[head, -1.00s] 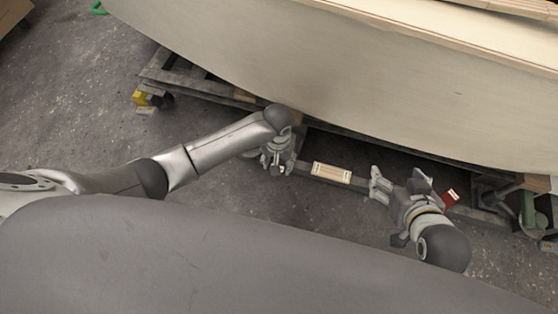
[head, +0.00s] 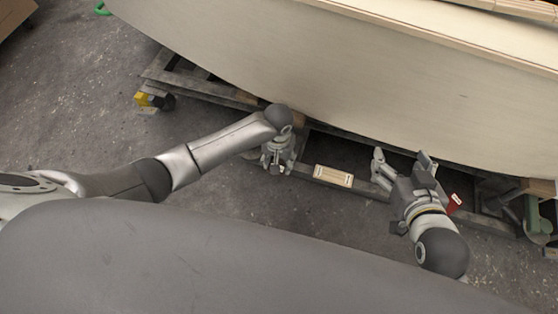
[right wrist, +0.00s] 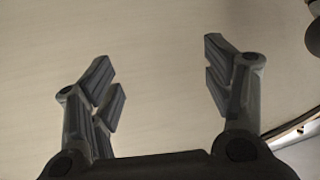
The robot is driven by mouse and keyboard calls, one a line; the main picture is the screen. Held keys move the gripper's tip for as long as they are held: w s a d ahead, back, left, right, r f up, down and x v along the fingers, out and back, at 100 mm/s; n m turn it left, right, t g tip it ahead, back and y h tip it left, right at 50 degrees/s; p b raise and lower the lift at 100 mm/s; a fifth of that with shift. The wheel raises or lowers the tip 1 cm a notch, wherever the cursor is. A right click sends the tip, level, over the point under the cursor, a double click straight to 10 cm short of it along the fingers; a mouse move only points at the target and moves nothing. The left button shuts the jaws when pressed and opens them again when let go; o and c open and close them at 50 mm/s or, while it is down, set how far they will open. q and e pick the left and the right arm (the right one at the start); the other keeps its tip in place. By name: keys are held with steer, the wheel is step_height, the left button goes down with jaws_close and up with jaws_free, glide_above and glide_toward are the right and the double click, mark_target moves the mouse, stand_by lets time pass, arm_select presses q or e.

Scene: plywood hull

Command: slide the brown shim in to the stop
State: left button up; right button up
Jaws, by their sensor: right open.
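I cannot make out a brown shim in either view. A pale wooden piece (head: 333,176) with darker lines lies on the grey frame beam under the hull, between my two grippers in the head view. My right gripper (head: 402,160) is open, to the right of that piece, with its fingers pointing towards the hull.
The large curved plywood hull (head: 330,70) overhangs the grey frame (head: 205,85). A red tag-like thing (head: 454,202) is just right of my right gripper. A green clamp-like part (head: 535,215) stands at the far right.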

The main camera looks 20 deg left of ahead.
arm_select(q)
steer(key=shift+w+a+f+b, duration=0.3)
steer(key=shift+w+f+b, duration=0.1)
steer(key=shift+w+f, duration=0.15)
steer(key=shift+w+a+f+b, duration=0.3)
steer(key=shift+w+f+b, duration=0.1)
steer(key=shift+f, duration=0.1)
steer(key=shift+w+a+f, duration=0.15)
steer(key=shift+f, duration=0.05)
arm_select(e)
steer(key=w+a+r+t+y, duration=0.1)
steer(key=w+a+r+t, duration=0.1)
steer(key=r+t, duration=0.3)
step_height(320, 180, up, 4)
steer(key=shift+w+f, duration=0.1)
steer(key=shift+w, duration=0.75)
